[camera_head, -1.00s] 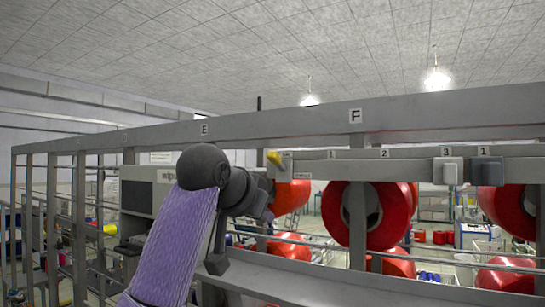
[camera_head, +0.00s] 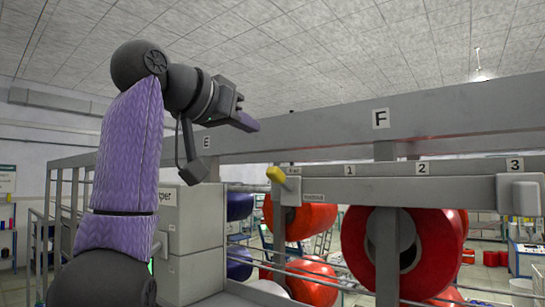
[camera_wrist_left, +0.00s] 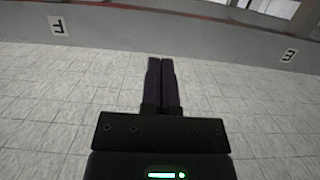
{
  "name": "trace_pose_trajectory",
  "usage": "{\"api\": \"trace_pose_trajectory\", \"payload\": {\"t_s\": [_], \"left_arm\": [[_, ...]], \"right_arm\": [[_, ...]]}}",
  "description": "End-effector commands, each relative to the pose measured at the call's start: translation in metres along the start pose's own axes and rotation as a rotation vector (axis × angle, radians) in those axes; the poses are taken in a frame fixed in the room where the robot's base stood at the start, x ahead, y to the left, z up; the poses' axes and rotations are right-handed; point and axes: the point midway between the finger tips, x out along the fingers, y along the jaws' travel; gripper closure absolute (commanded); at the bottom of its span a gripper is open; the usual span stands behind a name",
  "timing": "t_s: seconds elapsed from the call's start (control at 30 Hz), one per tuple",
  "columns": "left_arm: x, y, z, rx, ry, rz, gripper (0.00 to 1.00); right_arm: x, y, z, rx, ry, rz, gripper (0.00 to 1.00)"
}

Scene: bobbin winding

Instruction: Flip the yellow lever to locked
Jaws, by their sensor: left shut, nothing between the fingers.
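The yellow lever (camera_head: 276,174) sits on a small grey mount at the left end of the grey rail, below and left of the F label. Its yellow end tilts up and to the left. Small labels beside it are too small to read surely. My left gripper (camera_head: 252,124) is raised above and to the left of the lever, apart from it, near the top beam. Its fingers are shut and empty. In the left wrist view the two shut fingers (camera_wrist_left: 161,85) lie side by side against the ceiling, and the lever does not show. My right gripper is not in view.
A grey beam (camera_head: 320,138) with labels E and F runs across above the rail (camera_head: 400,190), which is marked 1, 2 and 3. Large red spools (camera_head: 440,245) sit below behind thin horizontal bars. Grey boxes (camera_head: 190,235) stand at the left, behind my left arm.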

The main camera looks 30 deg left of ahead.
Motion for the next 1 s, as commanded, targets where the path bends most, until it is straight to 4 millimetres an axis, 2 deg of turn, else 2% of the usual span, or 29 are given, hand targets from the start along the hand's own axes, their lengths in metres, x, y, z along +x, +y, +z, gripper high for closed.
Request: {"api": "trace_pose_trajectory", "payload": {"t_s": [0.13, 0.4, 0.5, 0.6, 0.8, 1.0], "left_arm": [[0.030, 0.000, -0.004, 0.001, -0.005, 0.000, 1.00], [0.088, 0.000, -0.004, 0.001, -0.004, 0.000, 1.00], [0.081, -0.001, 0.018, 0.003, 0.001, -0.002, 1.00], [0.077, -0.001, 0.029, 0.001, -0.001, -0.001, 1.00], [0.073, 0.000, 0.038, 0.001, 0.000, -0.001, 1.00], [0.072, 0.000, 0.038, 0.001, 0.000, 0.000, 1.00]], "right_arm": [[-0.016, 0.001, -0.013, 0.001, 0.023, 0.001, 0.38], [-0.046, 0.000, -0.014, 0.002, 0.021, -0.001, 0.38], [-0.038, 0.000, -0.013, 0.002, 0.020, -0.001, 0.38], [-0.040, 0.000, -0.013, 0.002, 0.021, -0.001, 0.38], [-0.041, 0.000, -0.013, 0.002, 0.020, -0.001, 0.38], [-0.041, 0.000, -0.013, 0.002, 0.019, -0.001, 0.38]]}}
